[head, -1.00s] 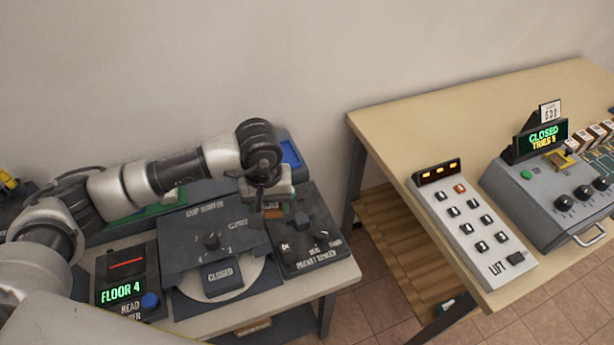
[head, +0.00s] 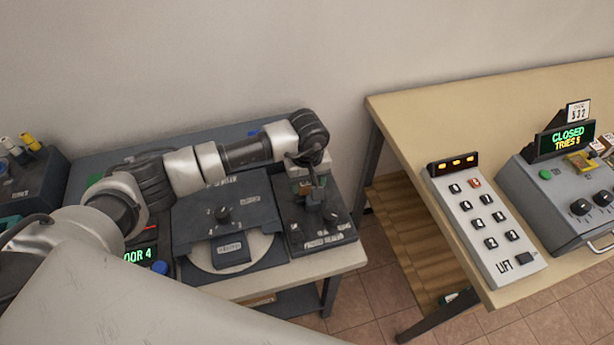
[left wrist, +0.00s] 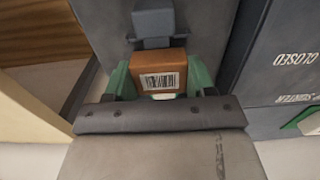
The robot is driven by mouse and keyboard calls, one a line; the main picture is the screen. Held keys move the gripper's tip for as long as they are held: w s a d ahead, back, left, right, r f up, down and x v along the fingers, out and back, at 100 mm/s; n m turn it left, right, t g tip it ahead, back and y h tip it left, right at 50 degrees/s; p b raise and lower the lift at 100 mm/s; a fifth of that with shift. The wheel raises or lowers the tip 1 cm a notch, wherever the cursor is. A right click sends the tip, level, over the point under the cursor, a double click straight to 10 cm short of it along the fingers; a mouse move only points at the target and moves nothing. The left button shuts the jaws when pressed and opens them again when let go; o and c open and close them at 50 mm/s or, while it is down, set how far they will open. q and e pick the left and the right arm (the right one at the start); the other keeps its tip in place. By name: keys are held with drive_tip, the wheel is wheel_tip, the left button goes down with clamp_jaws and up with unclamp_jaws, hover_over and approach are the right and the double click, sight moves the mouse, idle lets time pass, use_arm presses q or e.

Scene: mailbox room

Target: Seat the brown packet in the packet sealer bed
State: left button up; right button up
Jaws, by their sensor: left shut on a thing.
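The brown packet (left wrist: 158,77), a small box with a barcode label, is between the green fingers of my left gripper (left wrist: 158,82) in the left wrist view. My left gripper (head: 312,192) is shut on it. In the head view the gripper points down over the packet sealer (head: 318,232), a dark panel with knobs at the right end of the left table. In the left wrist view a dark raised block of the sealer (left wrist: 153,25) stands just beyond the packet. I cannot tell whether the packet touches the sealer. My right gripper is not in view.
A dark sorter machine (head: 228,215) with a round pale plate stands left of the sealer. The wooden table (head: 440,110) at right carries a lift keypad (head: 485,220) and a grey console (head: 560,195). A gap separates the two tables.

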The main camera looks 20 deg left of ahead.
use_arm(q)
drive_tip(key=shift+b, duration=0.3)
idle(0.8)
drive_tip(key=shift+b, duration=0.3)
idle(0.8)
drive_tip(key=shift+f, duration=0.2)
drive_tip(key=shift+f+b, duration=0.85)
drive_tip(key=shift+b, duration=0.2)
drive_tip(key=o, duration=1.3)
drive_tip(key=shift+r, duration=0.1)
